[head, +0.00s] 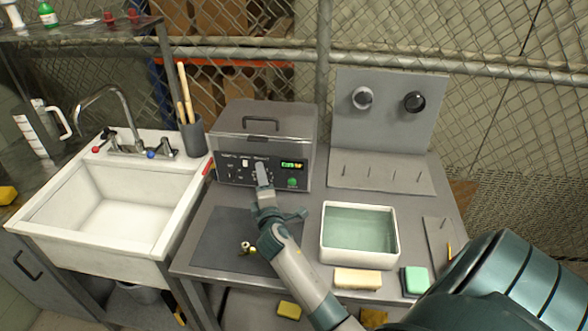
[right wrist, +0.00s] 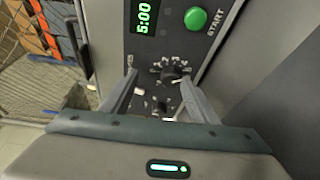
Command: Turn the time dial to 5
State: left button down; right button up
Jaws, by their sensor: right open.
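The grey machine (head: 264,135) stands on the bench with its control panel facing me. Its green display (right wrist: 144,15) reads 5:00 in the right wrist view. A black dial (right wrist: 173,70) with marks around it sits below the display, and a second dark knob (right wrist: 160,108) lies nearer my gripper. I cannot read which is the time dial. My right gripper (right wrist: 160,84) is open, its fingers on either side of the dial area with nothing held; contact is unclear. In the head view my right gripper (head: 262,173) covers part of the panel. My left gripper is out of view.
A green START button (right wrist: 195,19) is beside the display. A white water-filled tub (head: 360,236) stands right of my arm, with sponges (head: 357,279) in front. A sink (head: 110,205) is at left. A grey pegboard stand (head: 385,130) is behind the tub. A dark mat (head: 215,240) lies before the machine.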

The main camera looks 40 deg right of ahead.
jog(key=s+d+r+b, duration=0.1)
jog(key=s+d+r, duration=0.4)
jog(key=s+r, duration=0.4)
jog(key=shift+s, duration=0.7)
jog(key=shift+d, duration=0.1)
